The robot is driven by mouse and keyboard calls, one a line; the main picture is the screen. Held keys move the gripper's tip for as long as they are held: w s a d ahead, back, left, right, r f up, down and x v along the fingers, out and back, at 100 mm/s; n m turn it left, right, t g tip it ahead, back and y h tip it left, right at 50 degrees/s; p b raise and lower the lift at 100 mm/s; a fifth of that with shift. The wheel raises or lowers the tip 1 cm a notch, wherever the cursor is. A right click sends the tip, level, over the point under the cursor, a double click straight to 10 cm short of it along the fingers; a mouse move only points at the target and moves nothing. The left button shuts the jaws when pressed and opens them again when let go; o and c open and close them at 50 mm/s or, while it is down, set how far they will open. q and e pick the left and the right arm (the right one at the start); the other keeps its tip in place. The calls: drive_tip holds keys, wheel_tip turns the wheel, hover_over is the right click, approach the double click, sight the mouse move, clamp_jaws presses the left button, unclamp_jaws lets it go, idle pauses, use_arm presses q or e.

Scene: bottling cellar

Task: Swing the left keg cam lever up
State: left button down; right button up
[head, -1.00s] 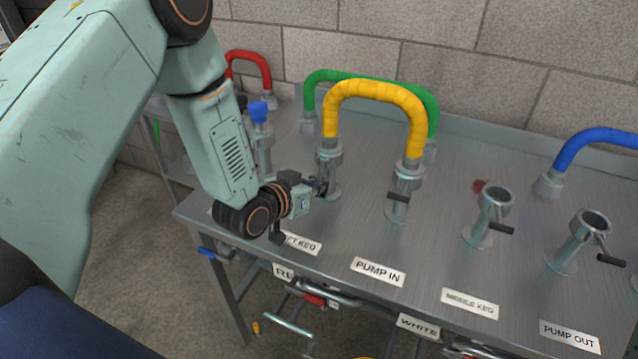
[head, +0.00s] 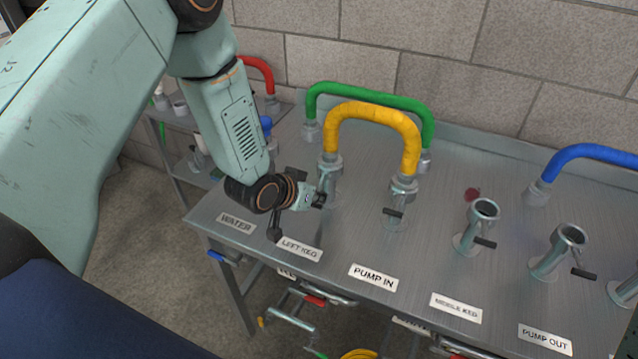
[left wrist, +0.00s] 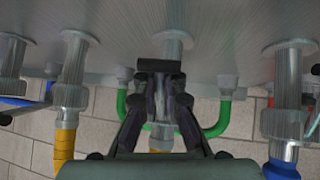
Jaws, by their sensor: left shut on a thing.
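The left keg coupling (head: 331,178) is the upright metal fitting behind the LEFT KEG label (head: 299,249), with one end of the yellow hose (head: 372,111) on top. My left gripper (head: 318,200) is at the front of this coupling, shut on its cam lever. In the left wrist view, my gripper (left wrist: 160,112) has its fingers on both sides of the lever, whose black grip (left wrist: 160,65) shows beyond them. The fingers hide much of the lever, and its exact angle is hard to tell. My right gripper is not in view.
The pump in coupling (head: 402,190), with its own black-gripped lever, stands close on the right. Open fittings, such as the middle keg one (head: 482,218), stand farther right. A green hose (head: 375,88) arches behind the yellow one. The steel table (head: 345,235) is clear in front.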

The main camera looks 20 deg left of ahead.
use_arm(q)
drive_tip(key=shift+s+r+g+p, duration=0.25)
drive_tip(key=shift+r+g+p, duration=0.2)
drive_tip(key=shift+g+p, duration=1.15)
drive_tip(key=shift+p, duration=0.4)
drive_tip(key=shift+s, duration=0.1)
drive_tip(key=shift+r, duration=0.1)
drive_tip(key=c, duration=1.5)
unclamp_jaws()
drive_tip(key=shift+s+r, duration=0.1)
drive_tip(key=shift+s, duration=0.05)
